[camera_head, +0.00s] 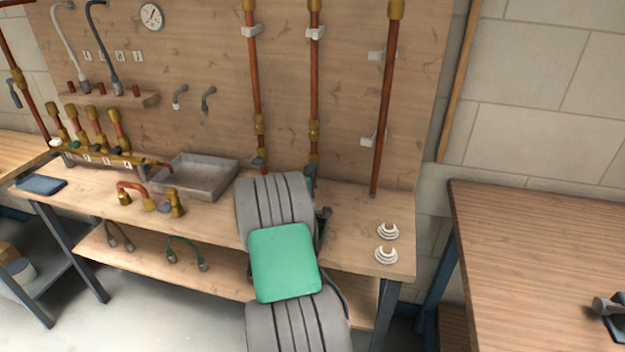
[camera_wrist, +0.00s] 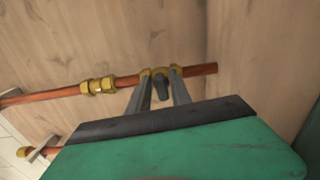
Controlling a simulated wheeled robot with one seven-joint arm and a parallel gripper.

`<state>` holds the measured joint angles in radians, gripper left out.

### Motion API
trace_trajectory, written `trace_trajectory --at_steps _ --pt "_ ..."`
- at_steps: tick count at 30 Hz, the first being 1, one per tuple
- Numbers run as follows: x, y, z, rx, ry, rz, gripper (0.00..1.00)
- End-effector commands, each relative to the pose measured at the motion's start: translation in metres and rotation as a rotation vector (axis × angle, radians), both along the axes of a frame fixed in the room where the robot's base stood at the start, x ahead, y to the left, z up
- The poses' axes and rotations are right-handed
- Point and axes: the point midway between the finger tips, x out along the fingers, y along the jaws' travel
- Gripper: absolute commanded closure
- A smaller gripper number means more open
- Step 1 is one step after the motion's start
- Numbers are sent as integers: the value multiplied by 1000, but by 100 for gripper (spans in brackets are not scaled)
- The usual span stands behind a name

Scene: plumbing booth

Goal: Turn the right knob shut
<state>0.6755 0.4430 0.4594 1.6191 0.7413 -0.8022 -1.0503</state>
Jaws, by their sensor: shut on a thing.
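The right knob (camera_wrist: 161,90) is a small dark grey handle on a brass valve on a copper pipe, seen in the wrist view. My gripper (camera_wrist: 161,84) has one finger on each side of the knob and is shut on it. In the head view, the right valve pipe (camera_head: 315,85) runs down the wooden panel, and my arm hides most of the gripper and the knob. The left knob (camera_head: 257,163) shows at the foot of the left valve pipe (camera_head: 254,80).
A third copper pipe (camera_head: 385,110) stands to the right. A grey tray (camera_head: 225,178) and brass fittings (camera_head: 174,203) lie left on the bench. Two white ringed pieces (camera_head: 387,255) sit at its right end. A separate table (camera_head: 545,240) stands further right.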

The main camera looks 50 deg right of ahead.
Motion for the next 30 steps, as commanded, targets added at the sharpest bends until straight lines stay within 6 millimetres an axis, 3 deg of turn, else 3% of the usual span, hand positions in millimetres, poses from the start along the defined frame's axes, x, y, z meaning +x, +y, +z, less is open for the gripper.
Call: trace_trajectory --at_steps 21,22,26,30 --pt "0 0 -2 33 -70 0 100" --pt "0 0 -2 33 -70 0 72" --pt "0 0 -2 32 -70 0 63" --pt "0 0 -1 31 -70 0 63"
